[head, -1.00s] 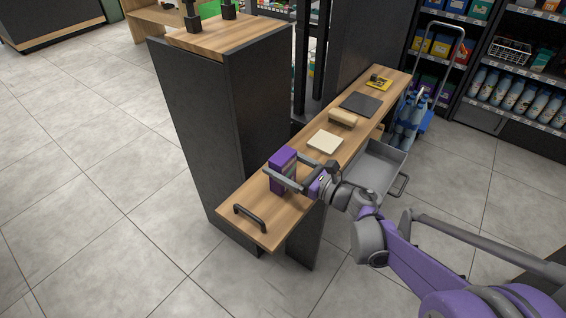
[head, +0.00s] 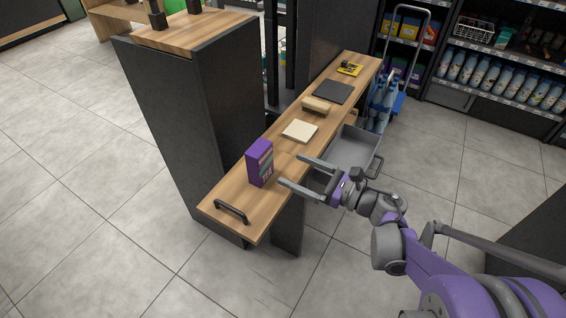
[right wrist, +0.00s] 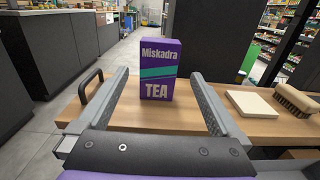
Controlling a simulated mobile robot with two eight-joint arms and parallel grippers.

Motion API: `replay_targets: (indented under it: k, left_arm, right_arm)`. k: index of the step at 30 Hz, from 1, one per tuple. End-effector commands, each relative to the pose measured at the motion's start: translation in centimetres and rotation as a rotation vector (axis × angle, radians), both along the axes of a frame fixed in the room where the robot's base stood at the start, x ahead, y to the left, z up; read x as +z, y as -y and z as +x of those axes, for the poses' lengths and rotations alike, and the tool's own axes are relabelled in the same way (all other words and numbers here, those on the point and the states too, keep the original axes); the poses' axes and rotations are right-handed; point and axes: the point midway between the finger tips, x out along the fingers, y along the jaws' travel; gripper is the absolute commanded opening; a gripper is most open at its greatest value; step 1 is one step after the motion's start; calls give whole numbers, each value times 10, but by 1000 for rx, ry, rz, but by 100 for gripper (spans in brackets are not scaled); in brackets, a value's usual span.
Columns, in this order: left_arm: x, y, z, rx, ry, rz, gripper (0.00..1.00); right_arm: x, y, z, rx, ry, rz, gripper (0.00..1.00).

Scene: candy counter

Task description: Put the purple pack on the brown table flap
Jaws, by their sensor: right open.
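The purple pack (head: 259,162), a box of tea, stands upright on the brown wooden flap (head: 222,199), towards its near end by a dark handle. In the right wrist view the pack (right wrist: 160,70) shows its front with "Miskadra TEA" and stands beyond the fingertips. My right gripper (head: 290,170) is open and empty, just right of the pack and apart from it. In the right wrist view its two fingers (right wrist: 160,80) are spread wide on either side of the pack's outline. My left gripper is not in view.
A cream square block (head: 300,131), a brush (head: 317,105), a dark flat pad (head: 333,92) and a yellow item (head: 350,69) lie farther along the wooden top. A grey open drawer (head: 352,150) juts out below on the right. A dark handle (head: 232,211) sits near the front end.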

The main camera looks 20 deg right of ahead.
Motion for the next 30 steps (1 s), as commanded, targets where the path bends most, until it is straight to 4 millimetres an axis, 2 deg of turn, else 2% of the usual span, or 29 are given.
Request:
replay_targets:
  k: [4,8,11,14,15,17,20,23,27,30]
  left_arm:
    - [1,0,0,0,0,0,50]
    - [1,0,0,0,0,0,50]
    - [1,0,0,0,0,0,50]
    - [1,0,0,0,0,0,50]
    - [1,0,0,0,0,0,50]
    - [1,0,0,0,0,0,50]
    - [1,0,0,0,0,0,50]
    - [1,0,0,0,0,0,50]
    - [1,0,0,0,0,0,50]
    - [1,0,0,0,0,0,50]
  right_arm:
    - [0,5,-6,-1,0,0,100]
    - [9,6,0,-48,-19,66,100]
    - [29,12,11,-169,-73,254,100]
    - [50,27,21,-347,-169,580,100]
    - [53,36,21,-421,-215,738,100]
    - [52,47,18,-529,-292,981,100]
    - [32,62,3,-704,-431,1397,100]
    - [-6,63,-26,-889,-580,1809,100]
    - [-70,35,-86,-1199,-782,2320,100]
    - [-105,5,-133,-1443,-885,2573,100]
